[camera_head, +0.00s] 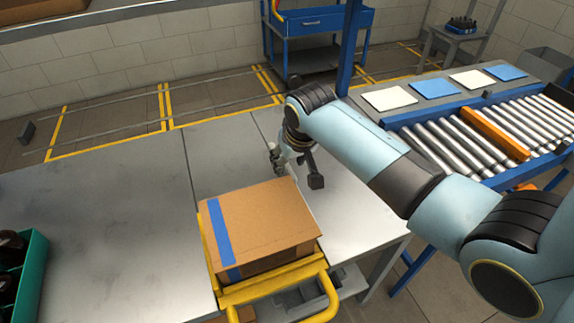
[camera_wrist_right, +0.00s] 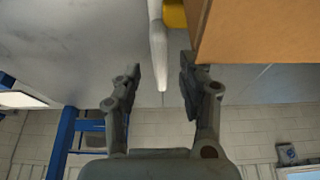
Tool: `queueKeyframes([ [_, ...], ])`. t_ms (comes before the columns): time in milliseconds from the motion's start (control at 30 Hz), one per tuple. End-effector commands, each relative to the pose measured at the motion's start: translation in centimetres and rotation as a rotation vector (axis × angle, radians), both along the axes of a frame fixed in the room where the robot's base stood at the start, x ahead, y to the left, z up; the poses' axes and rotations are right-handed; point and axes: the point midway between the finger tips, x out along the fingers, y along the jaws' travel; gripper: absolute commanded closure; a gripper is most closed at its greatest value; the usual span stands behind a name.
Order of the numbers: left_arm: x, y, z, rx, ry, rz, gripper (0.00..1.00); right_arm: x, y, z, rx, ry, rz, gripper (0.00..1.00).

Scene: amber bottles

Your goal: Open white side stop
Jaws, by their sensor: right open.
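The white side stop (camera_wrist_right: 157,40) is a thin white bar in the right wrist view. It comes down from the top edge, and its end lies between my right gripper's fingers (camera_wrist_right: 160,76). The fingers are apart, with a gap visible on each side of the bar. In the head view my right gripper (camera_head: 295,168) is beyond the far right corner of the cardboard box, low over the grey table. A pale strip of the stop (camera_head: 304,196) shows along the box's right side, partly hidden. My left gripper is not in view.
The cardboard box (camera_head: 262,222) with blue tape sits in a yellow frame (camera_head: 275,285) close to the right gripper. A green crate (camera_head: 36,275) holds dark bottles at left. A roller conveyor (camera_head: 470,140) stands at right.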

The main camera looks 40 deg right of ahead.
Motion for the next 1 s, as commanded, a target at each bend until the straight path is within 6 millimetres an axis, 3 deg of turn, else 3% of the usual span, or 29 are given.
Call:
queueKeyframes([
  [200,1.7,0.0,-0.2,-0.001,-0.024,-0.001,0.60,1.1,-0.2,-2.7,0.000,0.001,0.000,0.59],
  [367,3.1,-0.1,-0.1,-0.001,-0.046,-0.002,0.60,1.3,-0.3,-3.2,0.001,-0.001,0.000,0.59],
  [567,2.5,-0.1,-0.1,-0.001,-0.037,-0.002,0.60,1.3,-0.3,-3.3,0.001,-0.001,0.000,0.59],
  [900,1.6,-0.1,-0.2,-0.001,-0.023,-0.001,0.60,1.3,-0.3,-3.2,0.001,0.000,0.000,1.00],
  [1000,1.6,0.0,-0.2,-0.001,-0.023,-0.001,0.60,1.3,-0.3,-3.2,0.001,0.000,0.000,1.00],
])
